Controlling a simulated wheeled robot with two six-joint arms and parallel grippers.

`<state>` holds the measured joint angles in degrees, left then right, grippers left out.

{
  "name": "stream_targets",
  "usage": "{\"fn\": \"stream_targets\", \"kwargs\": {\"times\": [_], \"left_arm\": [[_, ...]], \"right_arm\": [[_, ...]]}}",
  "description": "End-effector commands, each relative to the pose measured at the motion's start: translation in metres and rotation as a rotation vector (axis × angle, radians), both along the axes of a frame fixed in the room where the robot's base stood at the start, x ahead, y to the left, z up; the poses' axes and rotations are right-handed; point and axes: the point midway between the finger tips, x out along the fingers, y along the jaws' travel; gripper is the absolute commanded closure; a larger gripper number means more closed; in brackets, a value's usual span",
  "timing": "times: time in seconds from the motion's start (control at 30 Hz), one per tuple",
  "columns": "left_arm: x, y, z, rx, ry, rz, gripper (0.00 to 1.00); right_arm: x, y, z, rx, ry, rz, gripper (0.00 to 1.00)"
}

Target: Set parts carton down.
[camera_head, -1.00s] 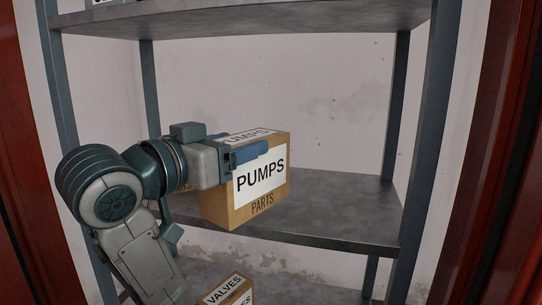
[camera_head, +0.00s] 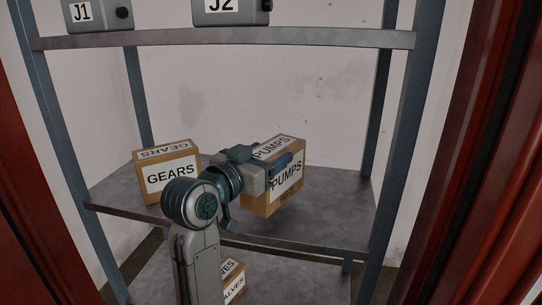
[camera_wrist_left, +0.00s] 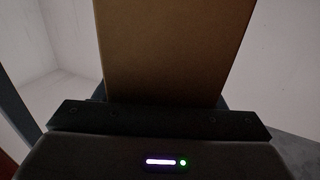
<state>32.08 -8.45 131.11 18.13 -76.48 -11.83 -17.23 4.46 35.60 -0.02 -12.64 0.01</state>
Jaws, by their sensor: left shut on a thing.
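The parts carton (camera_head: 287,186) is a brown box with white labels reading PUMPS on its front and top. My left gripper (camera_head: 272,168) is shut on it, with its fingers across the carton's upper part. The carton is at the middle shelf (camera_head: 335,215), near its front edge and right of centre. I cannot tell whether its bottom touches the shelf. In the left wrist view the carton's plain brown face (camera_wrist_left: 172,50) fills the space ahead of the gripper. My right gripper is not in view.
A GEARS carton (camera_head: 167,176) stands on the middle shelf at the left. A VALVES carton (camera_head: 234,284) is on the lower shelf, partly hidden by my arm. Grey boxes J1 (camera_head: 100,14) and J2 (camera_head: 230,12) are on the upper shelf. Free shelf shows to the right.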

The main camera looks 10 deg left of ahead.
Motion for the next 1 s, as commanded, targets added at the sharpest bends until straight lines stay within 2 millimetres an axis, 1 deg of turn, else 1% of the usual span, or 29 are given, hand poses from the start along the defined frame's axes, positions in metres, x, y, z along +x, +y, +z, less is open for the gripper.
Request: {"fn": "stream_targets", "kwargs": {"times": [0.03,0.1,0.27,0.53,0.67,1.0], "left_arm": [[0.006,-0.003,0.003,-0.002,0.000,-0.001,1.00],[0.012,-0.005,0.002,-0.002,-0.004,0.000,1.00],[0.016,-0.007,-0.003,-0.001,-0.003,0.000,1.00],[0.015,-0.007,-0.029,0.000,-0.001,0.000,1.00],[0.015,-0.006,-0.034,-0.001,-0.005,0.001,1.00],[0.015,-0.006,-0.038,0.000,-0.005,0.000,1.00]], "right_arm": [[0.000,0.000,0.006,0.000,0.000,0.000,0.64],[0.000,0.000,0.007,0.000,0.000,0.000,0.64],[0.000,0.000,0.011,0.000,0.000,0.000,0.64],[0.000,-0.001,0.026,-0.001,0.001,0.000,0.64],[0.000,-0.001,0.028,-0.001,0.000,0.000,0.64],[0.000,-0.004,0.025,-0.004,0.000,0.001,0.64]]}}
